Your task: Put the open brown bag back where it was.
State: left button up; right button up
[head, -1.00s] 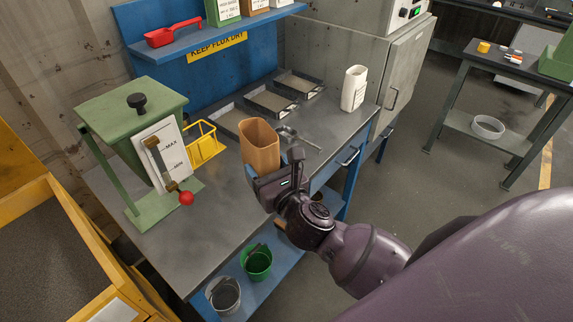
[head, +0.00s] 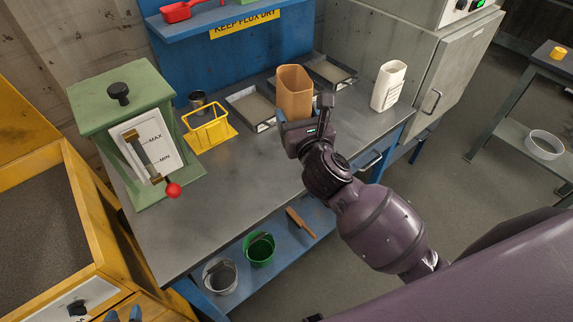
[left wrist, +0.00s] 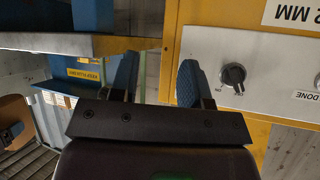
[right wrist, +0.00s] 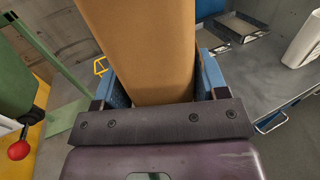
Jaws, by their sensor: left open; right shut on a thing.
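The open brown bag (head: 295,92) is upright, its open top facing up, at the back of the grey bench among the metal trays. My right gripper (head: 303,119) is shut on its lower part; the bag also fills the top of the right wrist view (right wrist: 140,45). The gripper and arm hide its base, so I cannot tell if it touches the bench. My left gripper (head: 123,316) is at the bottom edge of the head view. It is open and empty, in front of a yellow cabinet's panel in the left wrist view (left wrist: 156,82).
One tray (head: 248,106) shows left of the bag, another (head: 330,72) behind right. A white container (head: 388,86) stands to the right. A yellow wire holder (head: 208,128) and green hopper (head: 122,110) stand left. The bench's front middle (head: 235,185) is clear.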

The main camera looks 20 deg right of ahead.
jog(key=w+a+r, duration=0.1)
jog(key=w+r, duration=0.2)
jog(key=f+b, duration=0.2)
jog(key=f, duration=0.4)
jog(key=f+b, duration=0.2)
jog(key=f, duration=0.5)
jog(key=f+b, duration=0.2)
jog(key=f, duration=0.4)
jog(key=shift+w+a+f, duration=0.2)
jog(key=shift+w+f, duration=0.2)
jog(key=shift+r, duration=0.1)
jog(key=shift+f, duration=0.2)
jog(key=o, duration=1.1)
jog(key=shift+o, duration=0.2)
